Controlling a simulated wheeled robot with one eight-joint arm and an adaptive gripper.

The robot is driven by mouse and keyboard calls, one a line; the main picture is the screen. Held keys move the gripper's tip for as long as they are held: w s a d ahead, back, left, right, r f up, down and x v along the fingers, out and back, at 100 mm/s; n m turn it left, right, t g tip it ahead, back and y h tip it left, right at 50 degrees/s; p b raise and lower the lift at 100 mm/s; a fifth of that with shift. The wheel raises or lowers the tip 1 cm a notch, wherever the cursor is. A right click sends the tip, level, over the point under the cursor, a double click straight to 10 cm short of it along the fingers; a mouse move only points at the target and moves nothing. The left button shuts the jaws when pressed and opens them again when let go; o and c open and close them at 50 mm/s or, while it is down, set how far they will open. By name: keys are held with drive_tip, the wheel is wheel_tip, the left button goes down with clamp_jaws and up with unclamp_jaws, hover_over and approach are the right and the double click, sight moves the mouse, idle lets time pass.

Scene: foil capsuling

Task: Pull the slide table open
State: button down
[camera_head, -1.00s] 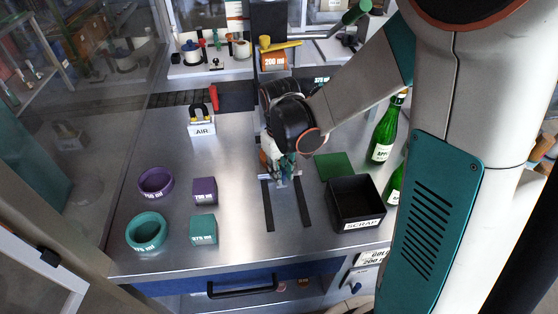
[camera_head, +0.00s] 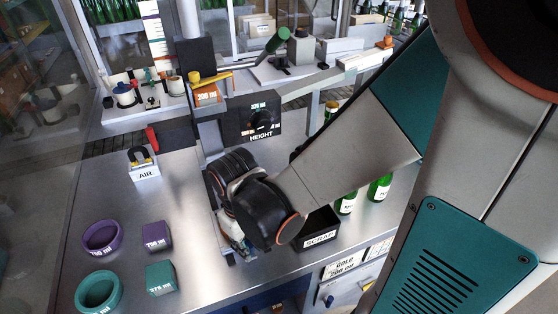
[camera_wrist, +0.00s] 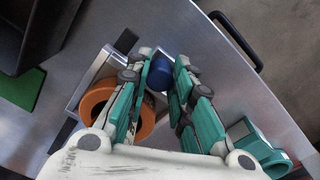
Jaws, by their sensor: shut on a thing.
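The slide table shows in the wrist view as a small silvery metal plate (camera_wrist: 92,72) over dark rails (camera_wrist: 127,40), with an orange ring-shaped part (camera_wrist: 98,103) on it. A blue round knob (camera_wrist: 157,72) stands at its side, between my fingers. My gripper (camera_wrist: 157,86) is shut on this knob. In the head view my gripper (camera_head: 238,247) is low over the bench near its front edge. My wrist hides most of the slide table there. A stretch of black rail (camera_head: 211,190) shows behind it.
A black scrap bin (camera_head: 322,225) stands close to the right of my wrist, with green bottles (camera_head: 380,188) beyond. Purple (camera_head: 157,237) and teal (camera_head: 160,278) blocks and rings lie left. A height unit (camera_head: 252,118) stands behind. A drawer handle (camera_wrist: 236,40) is at the front edge.

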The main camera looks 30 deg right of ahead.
drive_tip(key=shift+s, duration=0.3)
drive_tip(key=c, duration=1.4)
unclamp_jaws()
drive_tip(key=shift+o, duration=0.2)
drive_tip(key=shift+r, duration=0.1)
wheel_tip(320, 180, up, 12)
drive_tip(key=shift+a, duration=0.15)
drive_tip(key=shift+w, duration=0.1)
drive_tip(key=d+m+t+b, duration=0.1)
drive_tip(key=t, duration=0.1)
drive_tip(key=d+m+t+b, duration=0.1)
drive_tip(key=t+b, duration=0.1)
drive_tip(key=w+d+m+t+b, duration=0.1)
drive_tip(key=d+t+b, duration=0.1)
drive_tip(key=t, duration=0.1)
